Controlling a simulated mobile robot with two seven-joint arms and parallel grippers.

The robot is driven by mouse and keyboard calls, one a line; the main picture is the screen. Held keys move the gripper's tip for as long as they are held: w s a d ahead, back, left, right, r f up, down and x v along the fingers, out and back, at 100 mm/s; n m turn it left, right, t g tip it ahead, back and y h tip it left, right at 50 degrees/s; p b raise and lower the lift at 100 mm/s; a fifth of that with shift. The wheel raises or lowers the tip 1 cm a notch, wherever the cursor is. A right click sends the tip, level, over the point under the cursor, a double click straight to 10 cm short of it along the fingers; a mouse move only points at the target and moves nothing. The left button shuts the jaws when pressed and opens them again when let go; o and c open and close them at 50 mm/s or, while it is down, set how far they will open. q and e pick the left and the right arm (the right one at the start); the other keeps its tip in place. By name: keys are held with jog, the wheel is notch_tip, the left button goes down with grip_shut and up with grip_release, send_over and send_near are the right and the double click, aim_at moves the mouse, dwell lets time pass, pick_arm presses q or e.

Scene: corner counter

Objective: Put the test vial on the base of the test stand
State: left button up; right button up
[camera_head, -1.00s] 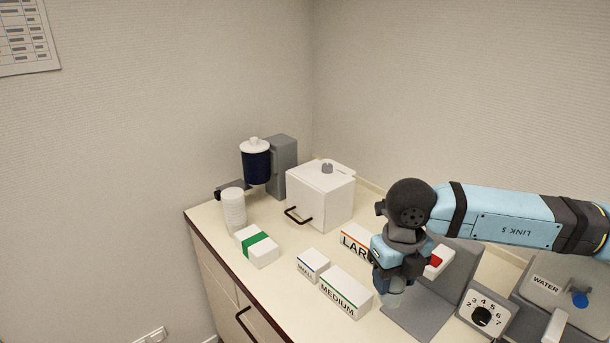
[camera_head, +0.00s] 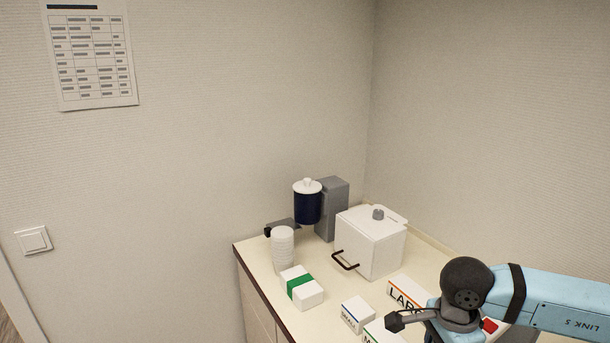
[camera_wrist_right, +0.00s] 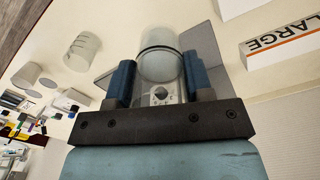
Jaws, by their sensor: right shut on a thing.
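My right gripper (camera_wrist_right: 153,85) is shut on a clear, cylindrical test vial (camera_wrist_right: 160,55), with one blue finger on each side of it. In the right wrist view, the grey test stand (camera_wrist_right: 206,48) shows behind and beside the vial. I cannot tell whether the vial touches the base. In the head view, my right wrist is at the lower right, and its fingers and the vial are out of the picture. My left gripper is in neither current view.
The LARGE box (camera_head: 405,293) stands close to my right wrist. A smaller box (camera_head: 358,314), a green-banded box (camera_head: 301,287), a stack of white cups (camera_head: 283,248) and a white lidded container (camera_head: 370,242) occupy the counter. A dial (camera_wrist_right: 160,93) shows between my fingers.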

jog(key=n, duration=0.3)
jog(key=shift+f+n, duration=0.3)
jog(key=shift+n, duration=0.1)
jog(key=n, duration=0.5)
jog(key=shift+s+f+p, duration=0.15)
jog(key=shift+f+p, duration=0.2)
jog(key=shift+f, duration=0.05)
jog(key=n, duration=0.3)
jog(key=f+n, duration=0.1)
jog(key=n, duration=0.3)
jog(key=shift+s+d, duration=0.1)
jog(key=shift+f, duration=0.1)
